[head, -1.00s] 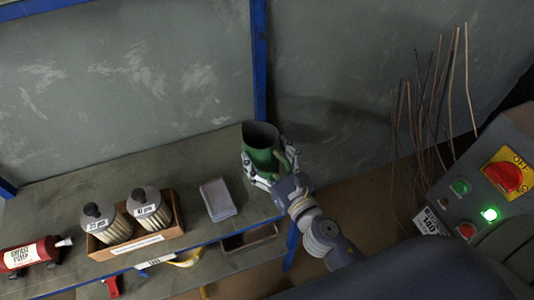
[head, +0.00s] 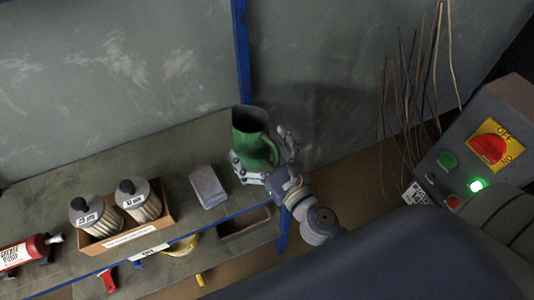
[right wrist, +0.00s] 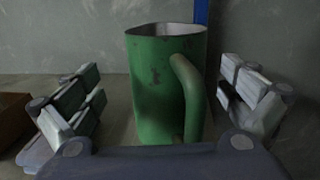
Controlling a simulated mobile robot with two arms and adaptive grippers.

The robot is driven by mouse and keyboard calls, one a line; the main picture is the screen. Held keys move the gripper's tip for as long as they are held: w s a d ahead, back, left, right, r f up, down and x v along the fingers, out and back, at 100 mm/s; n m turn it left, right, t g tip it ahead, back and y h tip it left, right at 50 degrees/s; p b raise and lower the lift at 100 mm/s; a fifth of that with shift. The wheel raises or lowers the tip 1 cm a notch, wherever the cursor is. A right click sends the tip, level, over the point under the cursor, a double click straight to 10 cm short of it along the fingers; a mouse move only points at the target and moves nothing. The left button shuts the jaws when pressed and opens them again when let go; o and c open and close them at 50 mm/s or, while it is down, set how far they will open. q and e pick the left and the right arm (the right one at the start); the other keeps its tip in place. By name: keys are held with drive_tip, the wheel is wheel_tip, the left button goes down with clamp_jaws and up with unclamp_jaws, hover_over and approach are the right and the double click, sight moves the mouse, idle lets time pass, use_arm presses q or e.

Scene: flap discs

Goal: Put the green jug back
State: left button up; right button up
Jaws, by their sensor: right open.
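The green jug (head: 249,142) stands upright on the right end of the workbench top, near the blue post. In the right wrist view the jug (right wrist: 152,95) has its open top up and its handle toward my wrist, slightly right of its middle. My right gripper (head: 262,150) is open around the jug. In the right wrist view its two fingers (right wrist: 158,82) stand on either side of the jug, with a visible gap on each side. My left gripper is not in view.
A cardboard box (head: 130,235) with two filter canisters stands left on the bench. A grey block (head: 208,187) lies between box and jug. A red grease pump (head: 25,252) lies far left. Thin rods (head: 410,95) and a control panel (head: 480,155) are at right.

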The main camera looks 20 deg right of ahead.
drive_tip(key=shift+s+d+r, duration=0.1)
drive_tip(key=shift+s+r, duration=0.05)
drive_tip(key=shift+s, duration=0.6)
drive_tip(key=shift+s+d, duration=0.2)
drive_tip(key=shift+s, duration=1.05)
drive_tip(key=shift+s+d, duration=0.15)
drive_tip(key=shift+s, duration=0.6)
